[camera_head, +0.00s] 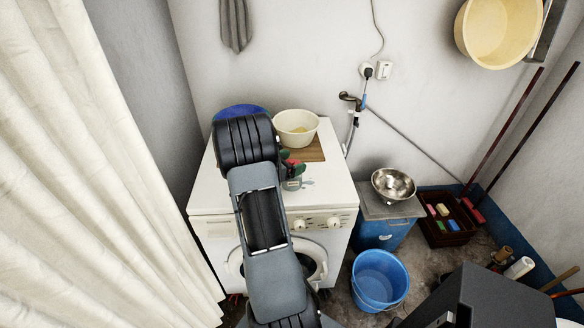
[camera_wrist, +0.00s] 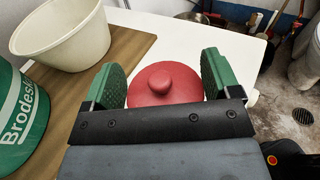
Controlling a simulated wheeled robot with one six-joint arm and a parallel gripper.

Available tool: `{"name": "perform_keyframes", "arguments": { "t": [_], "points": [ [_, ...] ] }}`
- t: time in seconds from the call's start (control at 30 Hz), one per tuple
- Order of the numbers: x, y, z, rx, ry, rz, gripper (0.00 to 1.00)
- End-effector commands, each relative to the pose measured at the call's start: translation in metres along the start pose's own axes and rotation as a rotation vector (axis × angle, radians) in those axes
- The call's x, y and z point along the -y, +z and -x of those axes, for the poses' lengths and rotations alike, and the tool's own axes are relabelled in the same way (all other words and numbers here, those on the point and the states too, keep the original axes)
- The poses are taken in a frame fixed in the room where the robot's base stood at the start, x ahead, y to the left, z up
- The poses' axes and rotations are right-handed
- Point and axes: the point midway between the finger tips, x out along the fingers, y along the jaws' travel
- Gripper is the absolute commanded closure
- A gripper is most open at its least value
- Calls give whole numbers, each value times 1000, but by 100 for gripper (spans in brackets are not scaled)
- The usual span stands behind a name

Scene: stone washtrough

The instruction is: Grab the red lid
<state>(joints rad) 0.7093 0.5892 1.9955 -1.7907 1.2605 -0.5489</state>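The red lid (camera_wrist: 165,86), round with a knob on top, lies on the white surface in the wrist view, and its near part is hidden by my gripper. My gripper (camera_wrist: 160,80) has its two green-padded fingers spread wide, one at each side of the lid. I cannot tell whether the pads touch it. In the head view my gripper (camera_head: 292,163) is over the top of the white washing machine (camera_head: 335,190), with a bit of red showing by its fingers.
A cream bowl (camera_wrist: 65,32) stands on a wooden board (camera_wrist: 100,62), left of my gripper. A green tub (camera_wrist: 22,115) with white lettering is at far left. A metal bowl (camera_head: 393,185) and a blue bucket (camera_head: 379,280) are to the right.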

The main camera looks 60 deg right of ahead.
Motion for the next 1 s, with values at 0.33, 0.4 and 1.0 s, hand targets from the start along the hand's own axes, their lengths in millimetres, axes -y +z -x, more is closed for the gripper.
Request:
{"name": "perform_keyframes", "arguments": {
  "t": [0.33,0.4,1.0],
  "points": [
    [0,0,0,0,0,-1,40],
    [0,2,0,0,0,-1,40],
    [44,88,43,2,2,-6,40]
  ]
}}
